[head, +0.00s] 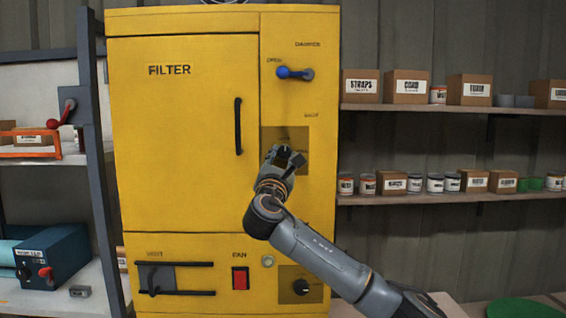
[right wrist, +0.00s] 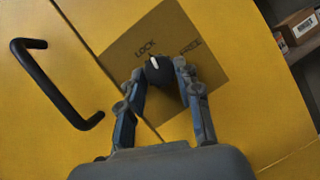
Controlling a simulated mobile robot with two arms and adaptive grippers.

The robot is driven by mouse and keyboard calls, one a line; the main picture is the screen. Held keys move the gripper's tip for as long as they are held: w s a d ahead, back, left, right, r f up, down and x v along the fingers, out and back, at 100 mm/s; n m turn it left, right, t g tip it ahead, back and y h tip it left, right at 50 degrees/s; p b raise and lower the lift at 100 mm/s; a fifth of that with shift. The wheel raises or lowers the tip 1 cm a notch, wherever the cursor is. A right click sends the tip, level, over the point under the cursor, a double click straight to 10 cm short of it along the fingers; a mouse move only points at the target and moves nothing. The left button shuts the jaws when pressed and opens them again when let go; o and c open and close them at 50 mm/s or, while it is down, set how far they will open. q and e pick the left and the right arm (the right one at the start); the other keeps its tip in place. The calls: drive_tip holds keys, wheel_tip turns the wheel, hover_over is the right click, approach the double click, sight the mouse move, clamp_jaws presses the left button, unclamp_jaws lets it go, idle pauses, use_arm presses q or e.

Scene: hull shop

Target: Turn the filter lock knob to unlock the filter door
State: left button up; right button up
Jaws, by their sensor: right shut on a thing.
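The yellow filter cabinet has a large door (head: 185,150) marked FILTER, with a black vertical handle (head: 238,126); the handle also shows in the right wrist view (right wrist: 55,85). The black filter lock knob (right wrist: 158,72) sits on a darker square plate (right wrist: 190,40) right of the door. Its white mark points up toward the word LOCK, with FREE printed to the right. My right gripper (right wrist: 158,80) is shut on the knob, one finger on each side. In the head view my right gripper (head: 283,160) covers the knob. My left gripper is not in view.
Above the plate is a blue-tipped damper lever (head: 292,73) pointing left to OPEN. Shelves (head: 450,107) with boxes and cans stand right; a grey rack stands left.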

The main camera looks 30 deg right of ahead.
drive_tip(key=m+g, duration=0.1)
drive_tip(key=m, duration=0.1)
drive_tip(key=m+g+h+b, duration=0.1)
drive_tip(key=m, duration=0.2)
drive_tip(key=shift+w+a, duration=0.15)
drive_tip(key=shift+a, duration=0.05)
drive_tip(key=m, duration=0.1)
drive_tip(key=m+g, duration=0.1)
drive_tip(key=m, duration=0.2)
drive_tip(key=shift+a+r+g+b, duration=0.1)
drive_tip(key=shift+r+g+b, duration=0.2)
drive_tip(key=shift+b, duration=0.1)
drive_tip(key=m+g+y, duration=0.1)
drive_tip(key=m, duration=0.3)
drive_tip(key=shift+r, duration=0.15)
drive_tip(key=m, duration=0.2)
drive_tip(key=m+g+y+p, duration=0.1)
drive_tip(key=m, duration=0.1)
drive_tip(key=shift+r+g, duration=0.2)
drive_tip(key=shift+g, duration=0.1)
drive_tip(key=shift+m+y, duration=0.3)
drive_tip(key=shift+m, duration=0.1)
drive_tip(key=o, duration=1.2)
drive_tip(key=shift+c, duration=0.2)
